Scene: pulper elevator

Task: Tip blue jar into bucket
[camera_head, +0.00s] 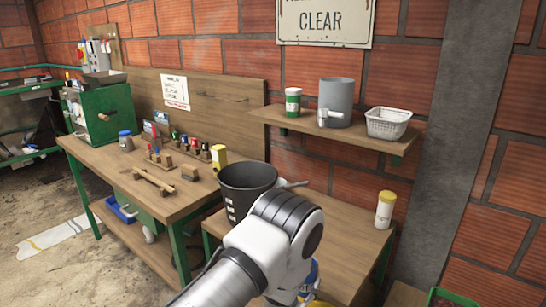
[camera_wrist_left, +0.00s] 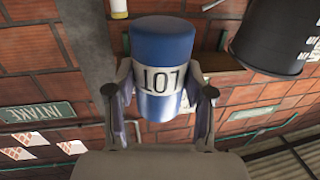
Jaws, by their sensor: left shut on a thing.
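The blue jar (camera_wrist_left: 163,42) has a white label band with black characters and fills the middle of the left wrist view. My left gripper (camera_wrist_left: 159,90) is shut on it, one finger on each side of the label. In the head view my left arm hides the gripper and most of what it holds. The black bucket (camera_head: 246,183) has white marks on its side and stands at the smaller table's left part, just beyond my arm. It also shows at the upper right of the left wrist view (camera_wrist_left: 272,40), beside and apart from the jar. My right gripper is not in view.
A yellow-lidded white jar (camera_head: 385,210) stands on the smaller table's right side. The wall shelf (camera_head: 337,133) holds a green jar (camera_head: 293,102), a grey pot (camera_head: 337,103) and a white basket (camera_head: 388,123). The workbench (camera_head: 97,152) at left carries small tools and blocks.

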